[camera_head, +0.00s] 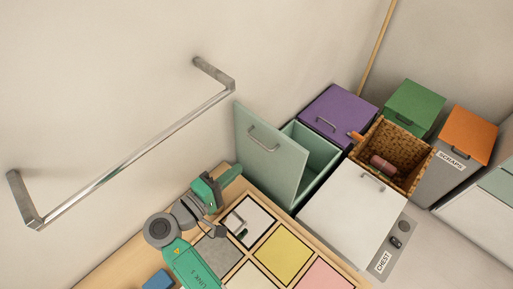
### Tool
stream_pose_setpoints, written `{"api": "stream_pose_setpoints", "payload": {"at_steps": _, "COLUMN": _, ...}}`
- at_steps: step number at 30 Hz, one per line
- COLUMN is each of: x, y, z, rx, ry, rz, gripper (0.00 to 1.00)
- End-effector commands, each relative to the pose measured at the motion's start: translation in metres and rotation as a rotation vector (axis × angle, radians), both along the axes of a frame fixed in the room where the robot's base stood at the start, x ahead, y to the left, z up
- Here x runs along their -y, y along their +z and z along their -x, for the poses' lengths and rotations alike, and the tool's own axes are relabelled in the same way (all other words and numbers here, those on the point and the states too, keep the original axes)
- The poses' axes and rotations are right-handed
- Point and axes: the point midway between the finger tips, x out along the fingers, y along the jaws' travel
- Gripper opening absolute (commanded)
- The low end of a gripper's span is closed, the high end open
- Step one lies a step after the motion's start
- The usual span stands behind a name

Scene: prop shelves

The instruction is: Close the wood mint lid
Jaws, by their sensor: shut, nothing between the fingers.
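The mint lid (268,157) stands raised, its outer face with a metal handle (263,138) turned to the left. The mint box (318,150) behind it is open at the top, and part of its inside shows. My gripper (239,228) is small and partly hidden by my arm. It appears shut and empty, over the white tile in front of the lid and apart from it.
A white-lidded chest (352,212), purple box (338,112), wicker basket (377,144), green box (412,106) and orange-lidded bin (468,132) stand to the right. A metal rail (145,150) is on the left wall. Colored tiles (284,252) and a blue block (158,280) lie below.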

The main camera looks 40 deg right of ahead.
Motion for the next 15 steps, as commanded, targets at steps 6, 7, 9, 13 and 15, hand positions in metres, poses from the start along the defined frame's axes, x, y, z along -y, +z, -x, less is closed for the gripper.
{"api": "stream_pose_setpoints", "payload": {"at_steps": 6, "x": 0.037, "y": 0.0, "z": -0.002, "rx": 0.003, "ry": -0.005, "rz": -0.002, "gripper": 0.0}}
{"api": "stream_pose_setpoints", "payload": {"at_steps": 7, "x": 0.044, "y": 0.0, "z": -0.002, "rx": 0.003, "ry": -0.004, "rz": -0.002, "gripper": 0.0}}
{"api": "stream_pose_setpoints", "payload": {"at_steps": 9, "x": 0.059, "y": -0.001, "z": -0.003, "rx": 0.002, "ry": -0.003, "rz": -0.002, "gripper": 0.0}}
{"api": "stream_pose_setpoints", "payload": {"at_steps": 13, "x": 0.087, "y": -0.002, "z": -0.006, "rx": 0.002, "ry": -0.003, "rz": -0.002, "gripper": 0.0}}
{"api": "stream_pose_setpoints", "payload": {"at_steps": 15, "x": 0.101, "y": -0.003, "z": -0.006, "rx": 0.003, "ry": -0.003, "rz": -0.003, "gripper": 0.0}}
